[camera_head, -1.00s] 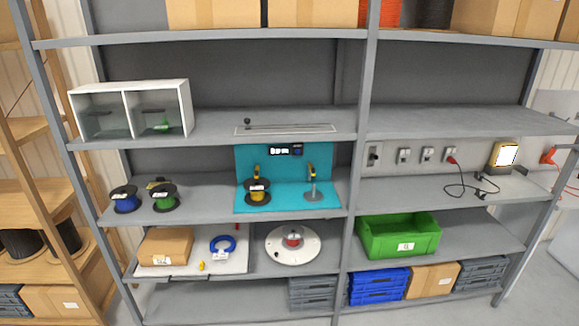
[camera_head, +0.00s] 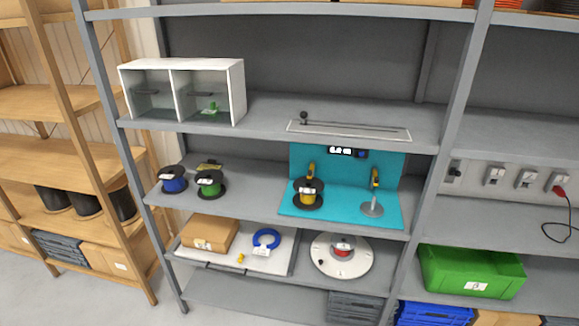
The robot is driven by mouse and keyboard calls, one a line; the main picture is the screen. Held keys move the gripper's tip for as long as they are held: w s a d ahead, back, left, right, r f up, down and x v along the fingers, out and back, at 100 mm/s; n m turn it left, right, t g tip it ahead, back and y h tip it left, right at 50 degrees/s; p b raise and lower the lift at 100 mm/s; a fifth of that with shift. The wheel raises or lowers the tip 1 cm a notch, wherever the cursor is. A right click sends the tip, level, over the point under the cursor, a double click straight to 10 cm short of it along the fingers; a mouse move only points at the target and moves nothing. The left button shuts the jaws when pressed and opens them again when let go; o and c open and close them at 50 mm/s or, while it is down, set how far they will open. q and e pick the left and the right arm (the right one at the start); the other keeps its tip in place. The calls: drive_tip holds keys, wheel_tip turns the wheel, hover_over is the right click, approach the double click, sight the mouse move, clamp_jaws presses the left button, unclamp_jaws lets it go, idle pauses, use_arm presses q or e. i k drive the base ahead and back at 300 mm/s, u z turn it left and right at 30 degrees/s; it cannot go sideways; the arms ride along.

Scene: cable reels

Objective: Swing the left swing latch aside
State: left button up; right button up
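A teal station (camera_head: 345,208) with a back panel stands on the middle shelf. Its left yellow swing latch (camera_head: 311,168) shows at the top of the left spindle, above a black-flanged reel with yellow cable (camera_head: 307,196). The latch is too small to tell exactly how it is turned. The right yellow swing latch (camera_head: 375,176) tops a bare post on a round grey base (camera_head: 372,209). A small dark display (camera_head: 347,152) is on the back panel. Neither of my grippers is in view.
A blue reel (camera_head: 173,180) and a green reel (camera_head: 210,185) stand left of the station. Above is a white two-bay cabinet (camera_head: 184,92) and a flat rail with a black knob (camera_head: 348,131). Below are a cardboard box (camera_head: 210,232), a blue ring (camera_head: 266,238) and a round white turntable (camera_head: 343,265).

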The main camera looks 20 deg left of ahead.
sight(310, 172)
drive_tip(key=u, duration=0.65)
drive_tip(key=i, duration=0.65)
drive_tip(key=u, duration=0.75)
